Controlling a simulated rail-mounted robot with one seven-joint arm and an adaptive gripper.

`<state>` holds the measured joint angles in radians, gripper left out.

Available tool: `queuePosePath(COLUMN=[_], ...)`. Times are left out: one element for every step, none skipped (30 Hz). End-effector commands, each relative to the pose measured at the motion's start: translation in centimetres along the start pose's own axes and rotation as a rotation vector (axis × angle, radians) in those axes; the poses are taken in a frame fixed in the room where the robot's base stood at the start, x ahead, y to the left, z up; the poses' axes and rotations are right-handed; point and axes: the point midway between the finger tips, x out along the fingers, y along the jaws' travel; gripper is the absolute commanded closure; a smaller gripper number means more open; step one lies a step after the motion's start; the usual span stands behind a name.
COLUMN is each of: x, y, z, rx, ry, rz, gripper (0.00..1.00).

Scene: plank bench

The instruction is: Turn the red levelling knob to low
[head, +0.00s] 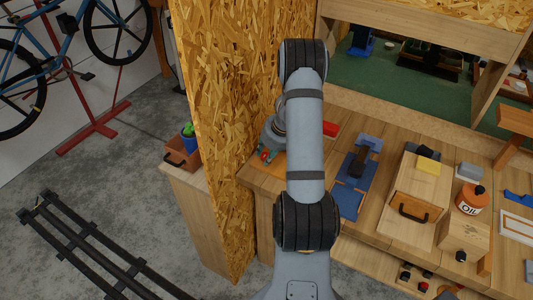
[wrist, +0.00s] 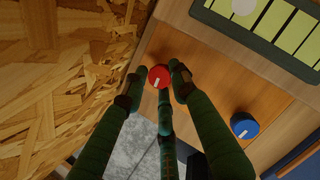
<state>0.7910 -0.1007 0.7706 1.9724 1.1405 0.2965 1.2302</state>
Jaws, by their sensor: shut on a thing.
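The red levelling knob (wrist: 158,75) shows in the wrist view on a wooden surface, with a short white mark on its face toward the lower side of the picture. My gripper (wrist: 158,80) has dark green fingers, one on each side of the knob and a third below it. It is shut on the red knob. The fingertips hide parts of the knob's sides. In the head view my gripper (head: 267,155) is at the bench's left end, beside the chipboard wall and largely hidden by my arm. No low marking is readable.
A blue knob (wrist: 244,125) sits to the right in the wrist view. A dark-framed panel with yellow-green strips (wrist: 285,25) lies above it. The chipboard wall (wrist: 45,70) stands close on the left. A wooden box with a dark handle (head: 418,190) and an oil bottle (head: 471,202) stand farther right.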

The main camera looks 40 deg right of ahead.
Motion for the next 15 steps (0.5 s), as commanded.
queuePosePath(x=[-0.21, -0.22, -0.23, -0.24, -0.26, -0.28, -0.29, -0.31, -0.33, -0.35, -0.37, -0.41, -0.43, -0.46, -0.49], y=[-0.29, -0.31, -0.32, -0.33, -0.34, -0.36, -0.37, -0.38, -0.40, -0.41, -0.42, -0.42, -0.42, -0.44, -0.45], z=[0.53, 0.56, 0.58, 0.61, 0.63, 0.65, 0.65, 0.66, 0.66, 0.67, 0.69, 0.73, 0.75, 0.77, 0.75], rx=[-0.001, -0.002, -0.002, -0.002, -0.003, -0.005, -0.007, -0.011, -0.018, -0.025, -0.032, -0.044, -0.056, -0.069, -0.089], ry=[-0.010, -0.011, -0.011, -0.012, -0.012, -0.012, -0.012, -0.012, -0.012, -0.012, -0.012, -0.013, -0.013, -0.013, -0.012], rz=[-0.008, -0.008, -0.008, -0.009, -0.009, -0.008, -0.007, -0.006, -0.004, -0.001, 0.002, 0.007, 0.012, 0.017, 0.025], gripper=[0.96, 0.98, 0.99, 0.99, 0.99, 0.99, 0.99, 0.99, 0.99, 0.99, 0.99, 0.99, 0.99, 0.99, 0.99])
